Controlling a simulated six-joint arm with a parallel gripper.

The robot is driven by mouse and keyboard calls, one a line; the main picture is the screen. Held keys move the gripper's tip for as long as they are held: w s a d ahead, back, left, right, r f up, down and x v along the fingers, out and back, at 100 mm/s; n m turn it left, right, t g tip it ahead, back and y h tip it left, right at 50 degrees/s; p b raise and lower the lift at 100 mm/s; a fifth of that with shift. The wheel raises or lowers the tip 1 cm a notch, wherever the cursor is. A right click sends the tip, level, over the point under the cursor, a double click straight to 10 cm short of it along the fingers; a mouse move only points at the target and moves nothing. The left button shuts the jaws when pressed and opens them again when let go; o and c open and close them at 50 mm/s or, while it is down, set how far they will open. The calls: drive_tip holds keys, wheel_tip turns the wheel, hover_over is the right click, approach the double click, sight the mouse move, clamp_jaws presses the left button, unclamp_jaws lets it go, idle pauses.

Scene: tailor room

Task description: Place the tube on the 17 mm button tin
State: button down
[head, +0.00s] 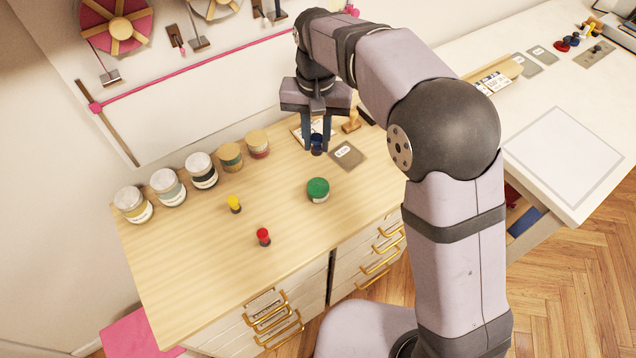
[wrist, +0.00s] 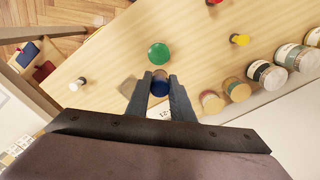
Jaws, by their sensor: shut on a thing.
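My gripper (head: 317,148) is shut on a small dark blue tube, held between the fingertips over the back right of the wooden counter. In the wrist view the blue tube (wrist: 160,86) sits between the two fingers, with a brownish part at its far end. A green-lidded tin (head: 318,188) stands apart from the gripper, nearer the counter's front; it shows just beyond the held tube in the wrist view (wrist: 158,53). I cannot read its label, so I cannot tell whether it is the 17 mm tin.
A red-topped tube (head: 263,237) and a yellow-topped tube (head: 234,204) stand on the counter. Several jars (head: 168,187) line the back. A grey card (head: 347,155) lies beside the gripper, near a wooden stamp (head: 351,123). A white-topped piece (wrist: 77,84) stands farther off. The front left is clear.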

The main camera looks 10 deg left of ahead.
drive_tip(key=shift+s+d+f+n, duration=0.15)
drive_tip(key=shift+s+f+n, duration=0.25)
drive_tip(key=shift+n, duration=0.3)
drive_tip(key=shift+s+d+f+n, duration=0.15)
drive_tip(key=shift+s+f+n, duration=0.1)
drive_tip(key=shift+f+n, duration=0.35)
drive_tip(key=p, duration=0.3)
approach(318, 187)
drive_tip(key=shift+f, duration=2.6)
drive_tip(key=shift+f, duration=0.2)
drive_tip(key=c, duration=1.5)
unclamp_jaws()
drive_tip(key=shift+c, duration=0.2)
